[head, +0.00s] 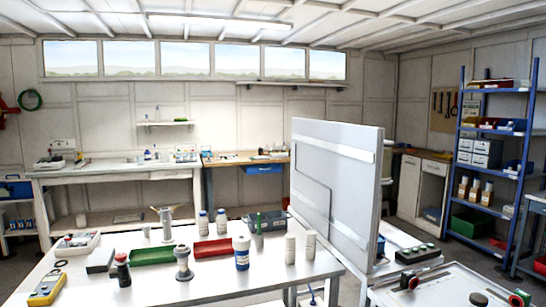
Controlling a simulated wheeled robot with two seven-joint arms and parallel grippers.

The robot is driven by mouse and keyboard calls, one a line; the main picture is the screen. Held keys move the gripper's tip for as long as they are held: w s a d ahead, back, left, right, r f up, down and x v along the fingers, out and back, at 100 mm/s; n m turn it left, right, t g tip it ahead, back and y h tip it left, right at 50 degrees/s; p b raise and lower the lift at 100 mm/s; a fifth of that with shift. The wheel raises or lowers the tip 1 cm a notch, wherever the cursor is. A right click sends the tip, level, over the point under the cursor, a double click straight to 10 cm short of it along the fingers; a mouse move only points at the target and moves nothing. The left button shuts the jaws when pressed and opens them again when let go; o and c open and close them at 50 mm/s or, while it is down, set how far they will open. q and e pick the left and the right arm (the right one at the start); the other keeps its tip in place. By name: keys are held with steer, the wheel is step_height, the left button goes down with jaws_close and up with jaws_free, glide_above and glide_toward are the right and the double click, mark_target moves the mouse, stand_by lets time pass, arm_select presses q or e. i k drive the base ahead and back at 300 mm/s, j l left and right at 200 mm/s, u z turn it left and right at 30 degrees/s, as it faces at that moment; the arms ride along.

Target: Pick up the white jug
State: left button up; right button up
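I cannot clearly make out a white jug. A pale upright vessel (166,224) with a flared top stands at the back of the near white table (200,285), left of the middle; it is too small to tell whether it is the jug. Two plain off-white cylinders, one of them the left cylinder (290,249), stand at the table's right side. Neither of my grippers shows in the head view.
The near table also holds a green tray (152,255), a red tray (213,248), a grey flanged piece (183,263) and a yellow meter (47,288). A large upright white panel (335,185) stands right of the table. The table's front middle is clear.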

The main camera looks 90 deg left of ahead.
mark_target(81, 220)
steer(key=u, duration=3.75)
